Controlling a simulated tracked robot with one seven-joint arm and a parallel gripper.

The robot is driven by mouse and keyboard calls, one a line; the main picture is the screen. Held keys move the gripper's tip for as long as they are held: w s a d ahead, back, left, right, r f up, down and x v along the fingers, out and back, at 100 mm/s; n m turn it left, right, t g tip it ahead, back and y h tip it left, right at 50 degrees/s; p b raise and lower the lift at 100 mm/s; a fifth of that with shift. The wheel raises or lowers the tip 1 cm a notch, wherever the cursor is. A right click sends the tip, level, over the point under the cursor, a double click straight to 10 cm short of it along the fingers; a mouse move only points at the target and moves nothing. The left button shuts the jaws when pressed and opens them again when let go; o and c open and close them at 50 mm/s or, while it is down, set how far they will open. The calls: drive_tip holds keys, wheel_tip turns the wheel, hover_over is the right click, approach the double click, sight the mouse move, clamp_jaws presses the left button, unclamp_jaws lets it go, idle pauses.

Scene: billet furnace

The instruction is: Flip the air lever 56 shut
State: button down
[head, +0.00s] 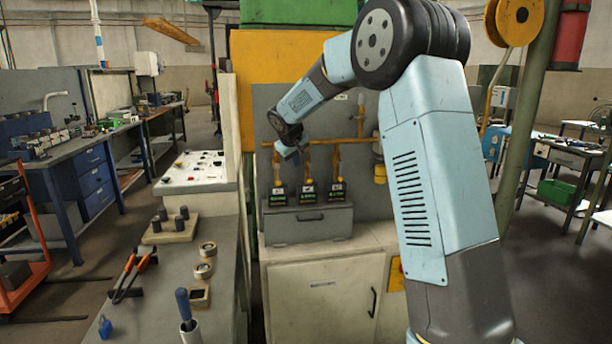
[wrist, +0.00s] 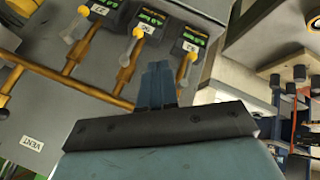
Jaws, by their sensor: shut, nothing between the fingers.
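Three small levers with pale handles stand in a row on yellow pipes, each beside a black tag with green lettering. The wrist view shows the left lever (wrist: 75,26), the middle lever (wrist: 130,48) and the right lever (wrist: 186,70). The tags are turned round there; the middle tag (wrist: 147,27) seems to read 56, but it is small. In the head view the middle tag (head: 307,193) sits on a grey box. My gripper (wrist: 157,70) is shut and empty, its tips between the middle and right levers. In the head view my gripper (head: 294,153) is above the tags.
Yellow pipes (wrist: 62,75) run along the panel, with a VENT label (wrist: 31,143) near them. The grey box (head: 310,228) stands on a pale cabinet (head: 322,290). A bench (head: 215,265) with rings, tongs and pegs is at left, below a control panel (head: 197,168).

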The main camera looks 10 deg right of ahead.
sight(310, 174)
drive_tip(key=w+d+f, duration=0.5)
drive_tip(key=w+f, duration=0.3)
idle(0.5)
drive_tip(key=shift+d+f+n+h, duration=0.15)
drive_tip(key=shift+d+n+h, duration=0.2)
drive_tip(key=shift+h, duration=0.55)
idle(0.5)
drive_tip(key=d+n+t+h, duration=0.1)
drive_tip(key=n+h, duration=0.1)
drive_tip(key=h, duration=0.1)
drive_tip(key=d+n+t+h, duration=0.1)
drive_tip(key=n+h, duration=0.1)
drive_tip(key=h, duration=0.2)
drive_tip(key=d+n+t+h, duration=0.1)
drive_tip(key=n+h, duration=0.1)
drive_tip(key=h, duration=0.2)
drive_tip(key=shift+d+t, duration=0.2)
drive_tip(key=shift+t, duration=0.1)
idle(0.3)
